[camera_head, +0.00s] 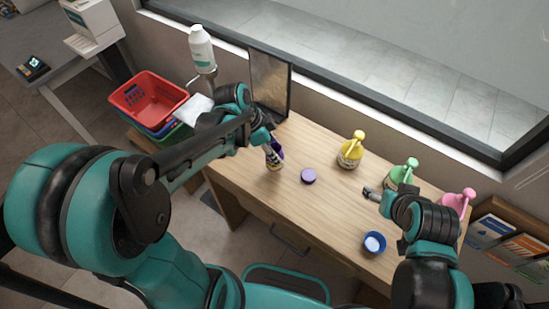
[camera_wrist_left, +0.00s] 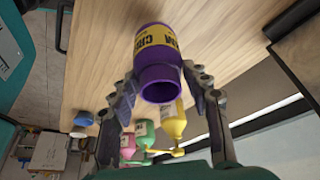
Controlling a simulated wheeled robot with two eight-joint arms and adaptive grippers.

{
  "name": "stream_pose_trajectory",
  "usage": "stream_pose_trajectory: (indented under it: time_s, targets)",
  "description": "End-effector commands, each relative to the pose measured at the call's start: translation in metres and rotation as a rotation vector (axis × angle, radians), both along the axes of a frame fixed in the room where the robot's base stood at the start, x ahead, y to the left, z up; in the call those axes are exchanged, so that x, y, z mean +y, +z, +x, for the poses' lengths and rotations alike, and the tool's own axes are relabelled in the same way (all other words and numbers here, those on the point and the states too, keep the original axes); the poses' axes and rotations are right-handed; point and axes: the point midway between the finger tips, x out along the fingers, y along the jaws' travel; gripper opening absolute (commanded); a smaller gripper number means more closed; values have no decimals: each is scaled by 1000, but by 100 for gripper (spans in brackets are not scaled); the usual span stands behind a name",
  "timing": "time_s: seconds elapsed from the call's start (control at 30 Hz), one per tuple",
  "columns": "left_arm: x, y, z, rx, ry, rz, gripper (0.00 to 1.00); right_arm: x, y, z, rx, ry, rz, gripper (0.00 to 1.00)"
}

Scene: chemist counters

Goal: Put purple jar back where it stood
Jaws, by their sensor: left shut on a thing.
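My left gripper (camera_head: 268,142) is shut on the purple jar (camera_head: 273,157), which has a yellow label. In the left wrist view the jar (camera_wrist_left: 157,60) sits between the two fingers (camera_wrist_left: 160,92), its open neck towards the camera. In the head view it is over the left part of the wooden counter (camera_head: 325,215), and I cannot tell if its base touches the wood. A round purple lid (camera_head: 308,176) lies flat on the counter to its right. My right gripper (camera_head: 371,193) is over the counter's right part, near the green bottle; its jaw state is unclear.
Yellow (camera_head: 350,152), green (camera_head: 402,173) and pink (camera_head: 458,199) bottles stand along the back right. A dark-framed panel (camera_head: 270,84) stands at the back left, near stacked baskets (camera_head: 148,98).

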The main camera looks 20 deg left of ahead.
Motion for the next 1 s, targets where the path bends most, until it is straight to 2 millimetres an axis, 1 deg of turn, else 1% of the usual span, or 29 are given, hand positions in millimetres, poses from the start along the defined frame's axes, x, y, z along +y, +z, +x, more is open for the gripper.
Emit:
stream_pose_trajectory:
  time_s: [0.07,0.3,0.33,0.57,0.73,0.77,0.8,0.83,1.0]
  targets:
    - [1,-5,0,0,0,0,10,0,-2,0,0,0,0,71]
    - [0,-38,0,0,0,0,10,0,-15,0,0,0,0,71]
    - [0,-40,0,0,0,0,10,0,-15,0,0,0,0,71]
    - [0,-40,0,1,0,0,10,0,-14,0,0,0,0,71]
    - [0,-45,0,1,0,0,10,0,-18,0,0,0,0,71]
    - [0,-44,0,1,0,0,55,0,-17,0,0,0,0,71]
    - [0,-43,0,1,0,0,66,0,-17,0,0,0,0,71]
    - [0,-43,0,1,0,0,68,0,-17,0,0,0,0,71]
    - [0,-43,0,1,0,0,68,0,-17,0,0,0,0,71]
